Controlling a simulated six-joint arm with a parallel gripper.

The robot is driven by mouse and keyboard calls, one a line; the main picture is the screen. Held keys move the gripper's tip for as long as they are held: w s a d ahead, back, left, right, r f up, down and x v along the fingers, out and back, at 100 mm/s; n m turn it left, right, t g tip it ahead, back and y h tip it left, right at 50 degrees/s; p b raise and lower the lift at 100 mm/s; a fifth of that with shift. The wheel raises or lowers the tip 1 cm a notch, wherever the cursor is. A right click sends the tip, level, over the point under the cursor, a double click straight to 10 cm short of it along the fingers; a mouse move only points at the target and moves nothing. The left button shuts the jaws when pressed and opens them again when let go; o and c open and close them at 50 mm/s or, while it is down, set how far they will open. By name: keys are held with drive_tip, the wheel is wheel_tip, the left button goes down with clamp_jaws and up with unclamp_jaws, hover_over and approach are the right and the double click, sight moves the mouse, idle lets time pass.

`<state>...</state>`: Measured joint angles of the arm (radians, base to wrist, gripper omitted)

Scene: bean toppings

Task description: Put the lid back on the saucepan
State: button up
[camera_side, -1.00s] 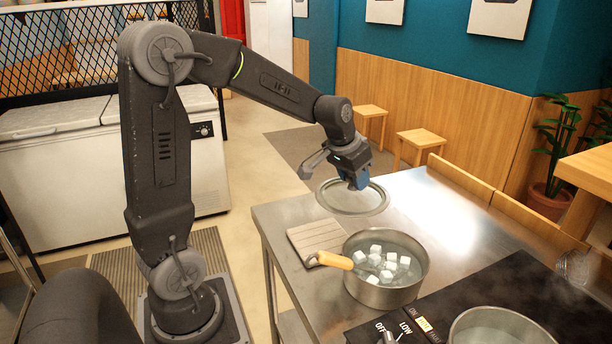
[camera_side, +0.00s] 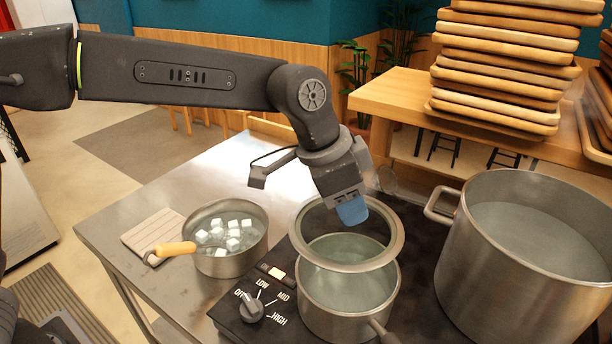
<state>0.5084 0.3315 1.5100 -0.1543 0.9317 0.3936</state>
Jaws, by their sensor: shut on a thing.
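The lid (camera_side: 397,238) is a clear disc with a wide steel rim. My gripper (camera_side: 352,211) is shut on it near its middle, where the blue fingertips hide the grip point. The saucepan (camera_side: 347,319) is steel, holds clear liquid and stands on the black stove top, its handle pointing to the lower right. The lid hangs above the saucepan, overlapping its back rim in the picture. A gap seems to show between them, but its exact height is hard to judge.
A steel pan (camera_side: 232,264) with white cubes and an orange-handled tool stands left, beside a wooden board (camera_side: 143,236). A large steel pot (camera_side: 497,285) stands close on the right. The stove knob (camera_side: 251,308) is in front. Stacked wooden trays (camera_side: 497,88) stand behind.

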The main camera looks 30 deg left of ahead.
sight(351, 242)
drive_tip(key=shift+s+d, duration=0.4)
drive_tip(key=shift+d, duration=0.45)
drive_tip(key=shift+f, duration=3.05)
drive_tip(key=shift+a+f, duration=0.1)
drive_tip(key=shift+f, duration=0.35)
drive_tip(key=o, duration=1.7)
drive_tip(key=shift+o, duration=0.2)
drive_tip(key=shift+r, duration=0.1)
drive_tip(key=shift+r, duration=3.35)
